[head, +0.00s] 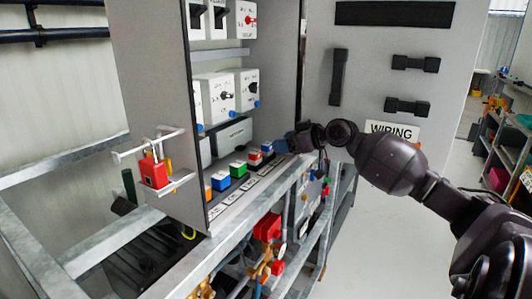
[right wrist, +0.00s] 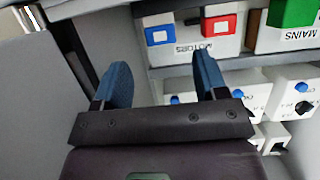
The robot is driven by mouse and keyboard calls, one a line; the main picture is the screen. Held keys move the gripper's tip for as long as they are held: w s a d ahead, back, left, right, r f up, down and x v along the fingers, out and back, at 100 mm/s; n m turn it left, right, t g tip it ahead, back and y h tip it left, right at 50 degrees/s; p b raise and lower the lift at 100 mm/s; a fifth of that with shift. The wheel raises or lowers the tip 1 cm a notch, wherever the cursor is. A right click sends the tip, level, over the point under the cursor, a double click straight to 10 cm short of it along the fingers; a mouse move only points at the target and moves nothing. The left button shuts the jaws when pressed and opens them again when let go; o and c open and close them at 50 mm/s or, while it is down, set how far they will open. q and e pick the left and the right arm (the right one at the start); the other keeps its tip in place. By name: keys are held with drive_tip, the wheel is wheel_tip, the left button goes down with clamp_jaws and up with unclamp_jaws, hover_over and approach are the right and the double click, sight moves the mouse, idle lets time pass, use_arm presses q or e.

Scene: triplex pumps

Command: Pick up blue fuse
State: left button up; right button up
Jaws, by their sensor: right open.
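A row of coloured fuses stands on the lower ledge of the open grey cabinet in the head view. One blue fuse (head: 221,182) is near its front end, between an orange and a green one. Another blue fuse (head: 267,147) is at the far end, beside a red one. My right gripper (head: 283,144) is just right of the far blue fuse. In the right wrist view its blue fingers (right wrist: 160,88) are spread and empty. Beyond them are a blue fuse (right wrist: 160,35) and a red fuse (right wrist: 191,28), apart from the fingers. My left gripper is out of view.
White switch boxes (head: 215,93) hang above the ledge. The open cabinet door (head: 385,65) is behind my right arm. Metal rails (head: 200,246) and pipework lie below. A green fuse (right wrist: 295,12) is at the wrist view's top right.

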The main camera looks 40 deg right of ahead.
sight(270, 144)
drive_tip(key=shift+b+x, duration=0.45)
drive_tip(key=shift+x, duration=2.4)
drive_tip(key=shift+a, duration=0.1)
drive_tip(key=c, duration=1)
drive_tip(key=shift+r, duration=0.1)
